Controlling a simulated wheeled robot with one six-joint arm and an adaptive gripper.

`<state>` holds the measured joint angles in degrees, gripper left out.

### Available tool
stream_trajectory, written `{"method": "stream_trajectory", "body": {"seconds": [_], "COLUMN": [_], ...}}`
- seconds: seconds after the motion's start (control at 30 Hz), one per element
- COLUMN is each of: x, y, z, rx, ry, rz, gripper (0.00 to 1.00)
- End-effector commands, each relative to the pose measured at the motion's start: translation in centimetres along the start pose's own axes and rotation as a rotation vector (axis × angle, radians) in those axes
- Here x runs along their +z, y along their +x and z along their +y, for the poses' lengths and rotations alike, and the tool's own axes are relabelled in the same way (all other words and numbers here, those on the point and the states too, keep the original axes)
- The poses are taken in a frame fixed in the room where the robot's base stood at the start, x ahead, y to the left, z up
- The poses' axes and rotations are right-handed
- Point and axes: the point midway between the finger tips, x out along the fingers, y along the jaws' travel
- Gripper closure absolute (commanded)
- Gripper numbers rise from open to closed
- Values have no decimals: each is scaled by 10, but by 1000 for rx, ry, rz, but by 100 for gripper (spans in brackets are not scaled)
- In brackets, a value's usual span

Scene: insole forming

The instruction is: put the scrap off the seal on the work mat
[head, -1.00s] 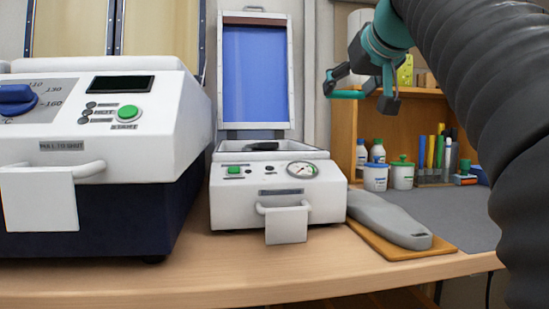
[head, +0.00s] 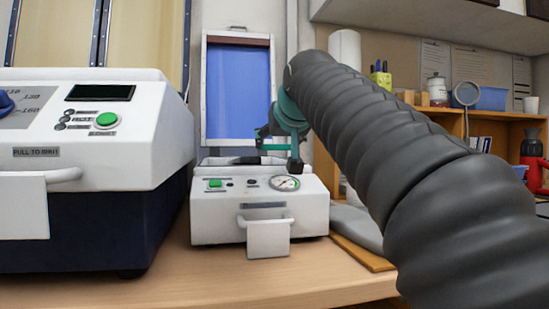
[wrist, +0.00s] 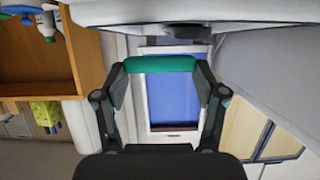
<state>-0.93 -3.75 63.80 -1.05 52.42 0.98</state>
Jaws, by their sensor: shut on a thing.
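My gripper (head: 277,146) is over the back of the small white press (head: 260,211), in front of its raised blue-panelled lid (head: 238,95). In the wrist view my gripper (wrist: 160,70) is shut on a teal strip, the scrap (wrist: 161,63), which spans the two fingertips. The scrap also shows small in the head view (head: 274,148). A dark piece (head: 256,160) lies on top of the press, close below the gripper; I cannot tell whether they touch. The grey work mat on the right is mostly hidden behind my arm.
A large white and navy machine (head: 105,125) stands at the left. A wooden shelf (wrist: 40,55) with bottles is at the left of the wrist view. The front of the bench is clear.

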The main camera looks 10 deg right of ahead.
Motion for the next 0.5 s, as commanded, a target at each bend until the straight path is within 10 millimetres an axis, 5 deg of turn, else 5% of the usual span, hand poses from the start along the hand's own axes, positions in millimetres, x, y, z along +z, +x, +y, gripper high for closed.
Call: {"method": "stream_trajectory", "body": {"seconds": [0.2, 0.5], "x": [25, 28], "y": [10, 11], "z": [0, 0], "rx": [0, 0], "ry": [0, 0], "rz": [-2, 0], "gripper": [39, 39]}}
